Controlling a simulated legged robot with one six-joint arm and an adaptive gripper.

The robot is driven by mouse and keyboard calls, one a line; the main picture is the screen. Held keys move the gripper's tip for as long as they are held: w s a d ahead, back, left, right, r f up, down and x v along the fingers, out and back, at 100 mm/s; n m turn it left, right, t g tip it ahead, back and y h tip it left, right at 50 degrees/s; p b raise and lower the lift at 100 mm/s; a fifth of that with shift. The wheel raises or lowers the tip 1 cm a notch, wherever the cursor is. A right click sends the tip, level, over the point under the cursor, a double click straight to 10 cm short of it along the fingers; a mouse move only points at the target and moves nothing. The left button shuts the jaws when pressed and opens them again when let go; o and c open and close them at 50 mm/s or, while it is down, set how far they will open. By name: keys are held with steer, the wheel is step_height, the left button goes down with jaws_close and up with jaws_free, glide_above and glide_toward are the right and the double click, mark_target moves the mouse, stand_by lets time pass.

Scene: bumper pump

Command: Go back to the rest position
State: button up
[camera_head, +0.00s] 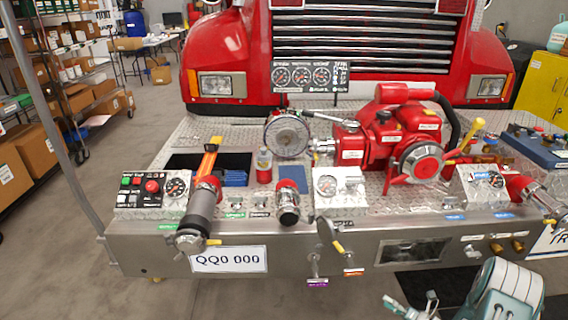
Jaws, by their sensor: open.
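My gripper (408,308) shows only in part at the bottom edge, right of centre, beside my white and teal arm link. It is open, with nothing seen in it, and sits in front of the bumper. The steel bumper pump deck (330,258) spans the view in front of the red truck (225,45). The red pump (405,140) stands on the deck, right of centre. My gripper looks apart from the pump and the deck. The rest of my gripper is cut off by the frame.
A grey hose fitting (198,212), a control box (150,190) and a gauge panel (340,188) sit along the deck front. Valve handles (330,235) stick out near the centre. A yellow cabinet (540,85) stands right, shelves (75,70) left. Floor is clear at lower left.

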steer(key=s+a+r+n+g+h, duration=0.1)
steer(key=s+a+r+n+g, duration=0.1)
steer(key=a+r+n+g, duration=0.4)
steer(key=s+a+r+n+g, duration=0.1)
steer(key=s+a+r+n, duration=0.25)
steer(key=r+n, duration=0.55)
steer(key=s+a+r+n+g+h, duration=0.1)
steer(key=s+a+r+n+g, duration=0.1)
steer(key=a+r+n+g, duration=0.5)
steer(key=s+r+n+t+h, duration=0.7)
steer(key=s+r+n+h, duration=0.3)
steer(key=s+r+n, duration=0.5)
steer(key=s+n, duration=0.3)
steer(key=n, duration=0.1)
steer(key=shift+r, duration=0.25)
